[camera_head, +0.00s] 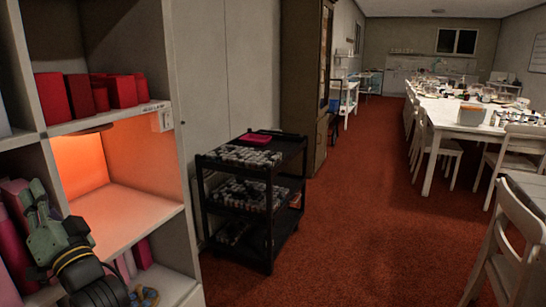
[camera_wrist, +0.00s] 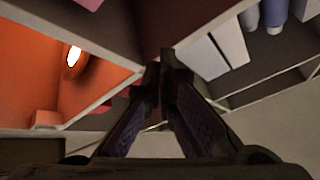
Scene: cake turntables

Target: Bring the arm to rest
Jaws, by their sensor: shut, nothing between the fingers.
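My gripper (camera_head: 38,198) is at the lower left of the head view, in front of the white shelf unit (camera_head: 181,170), close to its lower compartments. My arm comes up from the bottom edge below it. In the wrist view, the two dark fingers of my gripper (camera_wrist: 165,62) come together at their tips, shut with nothing between them. They point towards the shelves, and the orange-lit compartment (camera_wrist: 105,70) is to their left. I cannot tell the exact gap between my gripper and the shelf.
Red boxes (camera_head: 85,95) stand on the shelf above the lit compartment. A black cart (camera_head: 268,215) with small bottles stands right of the shelf unit. White chairs (camera_head: 508,250) and a long table (camera_head: 445,112) are on the right. The red carpet (camera_head: 350,220) between is clear.

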